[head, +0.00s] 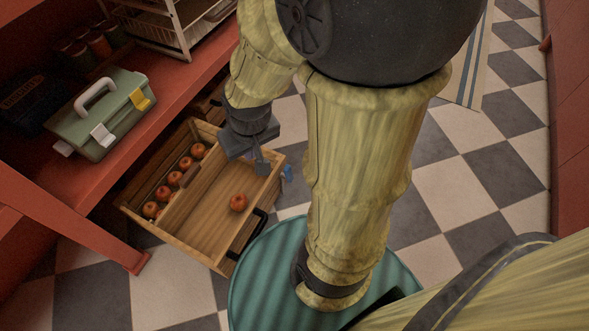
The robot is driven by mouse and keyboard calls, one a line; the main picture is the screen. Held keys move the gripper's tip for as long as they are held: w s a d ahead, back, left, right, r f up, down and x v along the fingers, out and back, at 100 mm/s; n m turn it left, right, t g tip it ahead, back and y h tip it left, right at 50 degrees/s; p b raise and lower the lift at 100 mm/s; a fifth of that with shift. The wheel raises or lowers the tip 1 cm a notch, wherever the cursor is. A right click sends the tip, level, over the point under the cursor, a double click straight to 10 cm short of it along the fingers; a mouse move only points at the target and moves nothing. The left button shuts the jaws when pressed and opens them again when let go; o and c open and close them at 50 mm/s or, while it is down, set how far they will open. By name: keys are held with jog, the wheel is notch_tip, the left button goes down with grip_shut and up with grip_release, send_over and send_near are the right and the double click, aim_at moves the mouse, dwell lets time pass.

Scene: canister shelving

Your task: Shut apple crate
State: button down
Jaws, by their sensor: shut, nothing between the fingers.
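The apple crate (217,212) is a wooden drawer-like box below the red shelf, sticking out over the checkered floor. A divider splits it. My gripper (262,164) is shut and empty, pointing down at the far right end of the crate, near the front panel's upper corner. I cannot tell whether it touches the wood.
A green toolbox (104,117) with a white handle stands on the red shelf (160,124), beside a dark case (33,100). Several jars (97,44) and a white wire rack (160,25) are behind. A striped rug (468,65) lies at the upper right. Checkered floor is open at right.

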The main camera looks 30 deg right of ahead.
jog(key=w+p+v, duration=0.2)
jog(key=p+v, duration=0.4)
jog(key=v, duration=0.2)
jog(key=shift+r, duration=0.35)
jog(key=shift+f, duration=0.1)
jog(key=shift+s+d, duration=0.1)
jog(key=shift+d, duration=0.05)
